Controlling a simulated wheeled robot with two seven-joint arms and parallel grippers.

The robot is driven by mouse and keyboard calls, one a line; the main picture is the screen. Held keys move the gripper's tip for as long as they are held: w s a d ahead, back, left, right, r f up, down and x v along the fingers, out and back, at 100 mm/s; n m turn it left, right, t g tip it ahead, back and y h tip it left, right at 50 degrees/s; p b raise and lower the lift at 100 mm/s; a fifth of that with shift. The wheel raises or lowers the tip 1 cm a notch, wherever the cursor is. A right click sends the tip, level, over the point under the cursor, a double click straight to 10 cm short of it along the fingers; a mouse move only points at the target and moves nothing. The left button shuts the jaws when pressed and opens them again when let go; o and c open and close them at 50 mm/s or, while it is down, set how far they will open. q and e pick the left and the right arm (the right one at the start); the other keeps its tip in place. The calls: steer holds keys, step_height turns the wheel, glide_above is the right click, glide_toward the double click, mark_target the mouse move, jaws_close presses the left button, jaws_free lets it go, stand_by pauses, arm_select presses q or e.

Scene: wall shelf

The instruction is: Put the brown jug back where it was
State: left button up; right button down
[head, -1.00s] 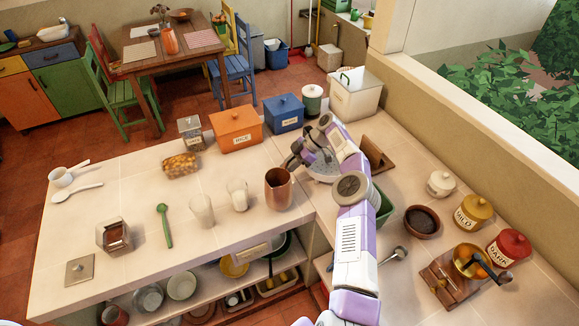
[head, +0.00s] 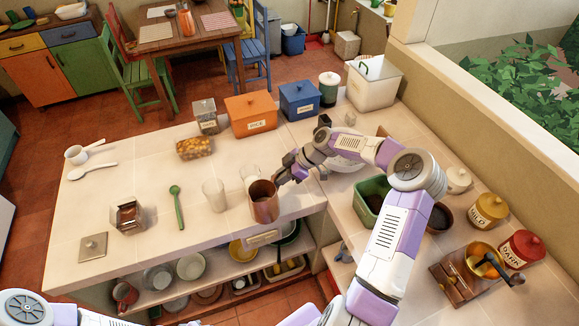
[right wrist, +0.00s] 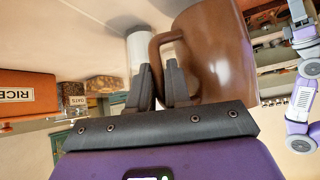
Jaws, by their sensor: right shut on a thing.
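My left gripper is not in view; only part of my left arm shows at the bottom left of the head view.
A green spoon (head: 177,206) lies to the left. An orange rice box (head: 250,111) and a blue box (head: 300,99) stand at the back. Open shelves with bowls (head: 190,266) lie below the counter.

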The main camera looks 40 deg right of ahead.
steer(key=s+a, duration=0.3)
steer(key=a, duration=0.4)
steer(key=s+a+m+t, duration=0.1)
steer(key=s+a, duration=0.2)
steer(key=a, duration=0.5)
steer(key=shift+r+m+h, duration=0.3)
